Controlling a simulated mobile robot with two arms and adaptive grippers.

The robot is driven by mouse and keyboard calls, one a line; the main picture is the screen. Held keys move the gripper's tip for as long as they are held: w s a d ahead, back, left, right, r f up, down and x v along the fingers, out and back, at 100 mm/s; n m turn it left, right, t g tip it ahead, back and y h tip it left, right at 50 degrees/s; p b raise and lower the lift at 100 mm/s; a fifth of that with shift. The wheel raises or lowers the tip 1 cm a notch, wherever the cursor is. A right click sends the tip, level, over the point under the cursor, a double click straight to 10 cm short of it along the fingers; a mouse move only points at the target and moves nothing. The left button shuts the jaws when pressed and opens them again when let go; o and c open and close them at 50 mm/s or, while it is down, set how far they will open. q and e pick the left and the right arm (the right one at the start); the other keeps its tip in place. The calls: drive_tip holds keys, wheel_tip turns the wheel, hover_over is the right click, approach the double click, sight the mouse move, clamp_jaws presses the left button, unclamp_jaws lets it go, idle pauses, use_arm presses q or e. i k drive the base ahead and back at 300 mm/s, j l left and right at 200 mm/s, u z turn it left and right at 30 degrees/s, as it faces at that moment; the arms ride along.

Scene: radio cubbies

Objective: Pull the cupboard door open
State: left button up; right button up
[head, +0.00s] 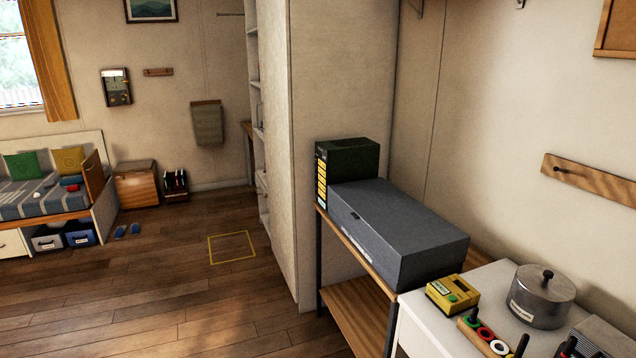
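A tall pale cupboard-like unit (325,90) stands in the middle of the head view, with its broad plain side towards me. Narrow open shelves (254,85) show along its left edge. A corner of a wooden wall cabinet (618,28) shows at the top right, mostly out of frame. I cannot tell which of these is the task's cupboard, and no door handle is clearly visible. Neither of my grippers is in view.
A wooden rack (362,300) carries a grey box (400,225) and a dark green box (350,160). A white counter (425,335) holds a yellow device (452,293) and a lidded pot (541,296). Open wooden floor (170,300) lies left, with a yellow-outlined square (232,233).

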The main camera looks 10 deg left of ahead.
sight(273, 16)
drive_tip(key=i+j+u, duration=0.35)
drive_tip(key=i, duration=0.2)
drive_tip(key=i+j+u, duration=0.4)
drive_tip(key=i, duration=0.2)
drive_tip(key=i+u, duration=0.35)
drive_tip(key=i, duration=0.25)
drive_tip(key=i+j+z, duration=0.1)
drive_tip(key=i+z, duration=0.2)
drive_tip(key=i, duration=0.3)
drive_tip(key=i+j+z, duration=0.3)
drive_tip(key=i, duration=0.3)
drive_tip(key=i+j+z, duration=0.3)
drive_tip(key=i, duration=0.25)
drive_tip(key=i+j+z, duration=0.3)
drive_tip(key=i+j, duration=0.2)
